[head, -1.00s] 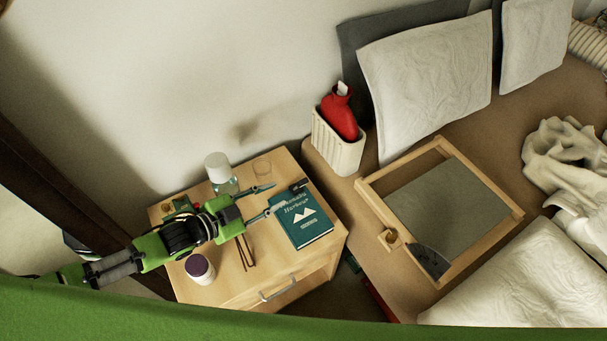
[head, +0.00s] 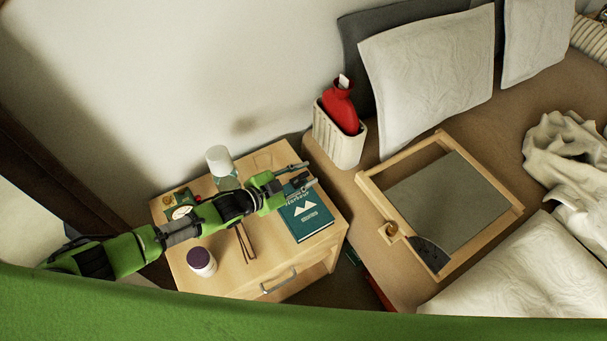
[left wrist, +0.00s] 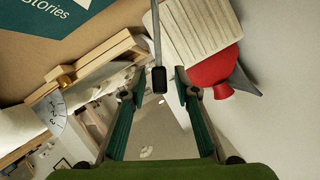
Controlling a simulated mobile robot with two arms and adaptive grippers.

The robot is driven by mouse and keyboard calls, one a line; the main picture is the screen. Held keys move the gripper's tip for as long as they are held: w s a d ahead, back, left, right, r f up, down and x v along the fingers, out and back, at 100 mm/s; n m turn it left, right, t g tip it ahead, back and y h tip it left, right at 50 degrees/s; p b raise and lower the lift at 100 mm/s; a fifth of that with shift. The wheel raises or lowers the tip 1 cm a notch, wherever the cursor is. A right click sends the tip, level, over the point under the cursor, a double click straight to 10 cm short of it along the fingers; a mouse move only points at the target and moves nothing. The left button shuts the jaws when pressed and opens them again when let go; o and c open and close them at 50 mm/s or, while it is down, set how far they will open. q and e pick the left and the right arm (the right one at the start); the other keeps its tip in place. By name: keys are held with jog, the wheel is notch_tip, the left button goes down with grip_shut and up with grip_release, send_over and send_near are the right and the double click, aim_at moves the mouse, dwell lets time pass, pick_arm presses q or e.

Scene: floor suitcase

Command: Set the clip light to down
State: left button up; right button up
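The clip light (left wrist: 158,80) shows in the left wrist view as a small black head on a thin grey stem coming down from the top edge. My left gripper (left wrist: 159,84) is open, with one finger on each side of the black head and visible gaps between. In the head view my left gripper (head: 309,174) reaches over the far edge of the teal book (head: 306,215) on the nightstand. There the fingers largely hide the light. The clip itself is not clear in either view. My right gripper is not in view.
The nightstand (head: 235,279) also holds a white-capped bottle (head: 219,160), a purple-lidded jar (head: 201,262) and glasses. A ribbed basket (head: 338,145) with a red bottle (head: 341,108) stands just beyond the gripper. A wooden-framed tray (head: 485,239) lies to the right.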

pick_arm(q)
grip_shut()
jog(key=shift+s+d+f+m+t+y+b, duration=0.15)
jog(key=shift+s+d+f+m+t+b, duration=0.4)
jog(key=shift+s+f+m+b, duration=0.4)
jog(key=shift+s+d+f+m+t+y+b, duration=0.2)
jog(key=shift+s+d+f+m+t+b, duration=0.35)
jog(key=shift+f+b, duration=0.5)
jog(key=shift+s+d+f+m+t+y+b, duration=0.15)
jog(key=shift+s+d+f+m+t+b, duration=0.35)
jog(key=shift+s+f+m+b, duration=0.5)
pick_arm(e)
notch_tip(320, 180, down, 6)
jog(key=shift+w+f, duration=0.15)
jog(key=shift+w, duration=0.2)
pick_arm(q)
jog(key=shift+w+r, duration=0.2)
jog(key=shift+r, duration=0.05)
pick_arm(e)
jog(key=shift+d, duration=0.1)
pick_arm(q)
grip_release()
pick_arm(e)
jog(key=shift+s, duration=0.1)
pick_arm(q)
jog(key=v, duration=1.2)
